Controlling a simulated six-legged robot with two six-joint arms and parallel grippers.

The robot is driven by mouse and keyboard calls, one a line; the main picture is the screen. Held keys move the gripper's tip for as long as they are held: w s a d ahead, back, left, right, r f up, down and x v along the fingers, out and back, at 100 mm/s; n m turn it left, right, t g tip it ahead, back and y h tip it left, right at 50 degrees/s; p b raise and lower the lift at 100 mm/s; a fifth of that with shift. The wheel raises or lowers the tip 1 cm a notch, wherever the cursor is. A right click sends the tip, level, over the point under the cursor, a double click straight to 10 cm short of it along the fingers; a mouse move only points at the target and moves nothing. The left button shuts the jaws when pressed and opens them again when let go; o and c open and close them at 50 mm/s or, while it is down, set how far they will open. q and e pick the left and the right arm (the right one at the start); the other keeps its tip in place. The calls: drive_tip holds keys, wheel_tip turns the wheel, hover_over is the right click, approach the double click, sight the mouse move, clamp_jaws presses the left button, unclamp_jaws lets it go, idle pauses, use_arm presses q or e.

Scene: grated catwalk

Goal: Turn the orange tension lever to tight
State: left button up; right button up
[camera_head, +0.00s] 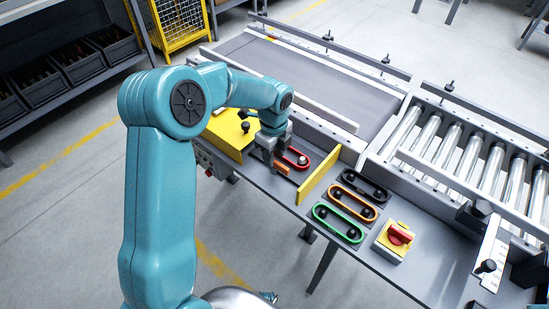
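A small orange bar (283,168), which looks like the orange tension lever, shows just below and right of my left gripper, in a grey recess behind a yellow upright plate (319,179). My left gripper (272,156) points down right beside it, at the near side of the conveyor. Its fingers are small and partly hidden, so I cannot tell whether they touch the bar or how far apart they are. No tight or loose mark is readable. My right gripper is not in view.
A red loop (303,160) lies close to the gripper. Black (378,192), orange (340,190) and green (320,213) loops lie on the grey bench, near a yellow box with a red switch (400,235). A conveyor belt (310,75) and metal rollers (445,140) lie behind.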

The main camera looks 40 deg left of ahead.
use_arm(q)
drive_tip(key=shift+w+f, duration=0.1)
drive_tip(key=shift+f, duration=0.95)
clamp_jaws()
drive_tip(key=shift+n, duration=0.4)
drive_tip(key=n+b, duration=0.1)
drive_tip(key=n, duration=0.2)
drive_tip(key=shift+n, duration=0.4)
drive_tip(key=n+b, duration=0.1)
drive_tip(key=n, duration=0.3)
drive_tip(key=shift+n, duration=0.3)
drive_tip(key=n+b, duration=0.1)
drive_tip(key=n, duration=0.3)
drive_tip(key=shift+n+b, duration=0.35)
drive_tip(key=shift+n, duration=1.85)
drive_tip(key=shift+r+n, duration=0.1)
drive_tip(key=shift+n, duration=0.2)
